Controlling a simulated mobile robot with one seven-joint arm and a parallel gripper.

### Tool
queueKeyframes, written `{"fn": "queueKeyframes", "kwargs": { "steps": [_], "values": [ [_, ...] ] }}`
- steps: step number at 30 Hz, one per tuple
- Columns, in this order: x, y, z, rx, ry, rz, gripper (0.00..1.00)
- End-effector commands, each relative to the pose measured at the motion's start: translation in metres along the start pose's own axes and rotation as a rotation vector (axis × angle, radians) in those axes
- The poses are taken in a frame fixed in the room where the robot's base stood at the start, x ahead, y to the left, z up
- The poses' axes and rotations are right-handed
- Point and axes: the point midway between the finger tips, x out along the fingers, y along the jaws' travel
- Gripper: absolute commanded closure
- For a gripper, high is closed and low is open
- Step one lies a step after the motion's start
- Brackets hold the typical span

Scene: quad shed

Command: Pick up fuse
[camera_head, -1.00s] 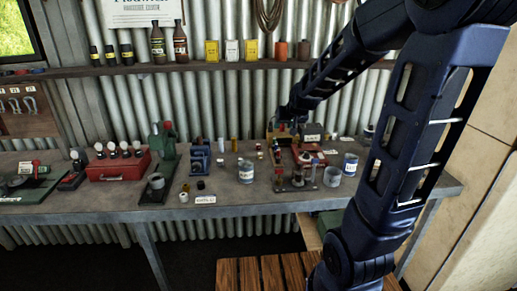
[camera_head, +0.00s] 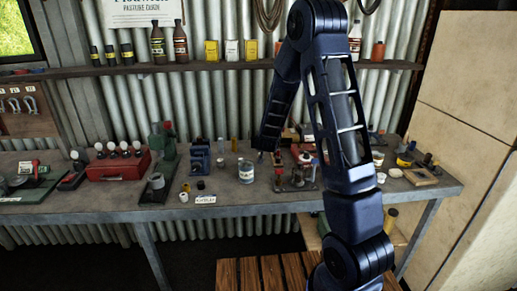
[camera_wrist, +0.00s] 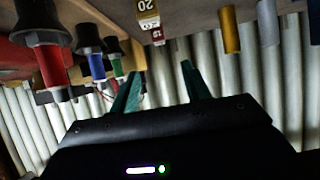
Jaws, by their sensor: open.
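Two small fuse-like pieces sit close together at the top of the wrist view: a yellow and white one marked 20 (camera_wrist: 148,14) and a smaller red one (camera_wrist: 157,37). My gripper (camera_wrist: 160,83) is open, with two green fingers apart and nothing visible between them. In the wrist view the red piece lies between the finger directions, beyond the tips and apart from them. In the head view my gripper (camera_head: 265,148) is low over the back middle of the bench, and I cannot make out the fuses clearly there.
Posts with red (camera_wrist: 50,62), blue (camera_wrist: 96,66) and green bodies stand close on the left of the wrist view. A gold cylinder (camera_wrist: 230,30) and a silver one (camera_wrist: 268,22) stand on the right. A tin (camera_head: 246,173) stands nearer the bench (camera_head: 240,200) front.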

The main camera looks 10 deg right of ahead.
Motion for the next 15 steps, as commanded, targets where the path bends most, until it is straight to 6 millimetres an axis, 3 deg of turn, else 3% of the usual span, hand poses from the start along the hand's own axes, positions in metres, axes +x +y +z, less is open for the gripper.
{"fn": "queueKeyframes", "kwargs": {
  "steps": [8,15],
  "values": [
    [0.019,-0.002,0.006,-0.005,0.015,0.012,0.53],
    [0.051,-0.001,0.006,-0.004,0.014,0.012,0.53]
  ]
}}
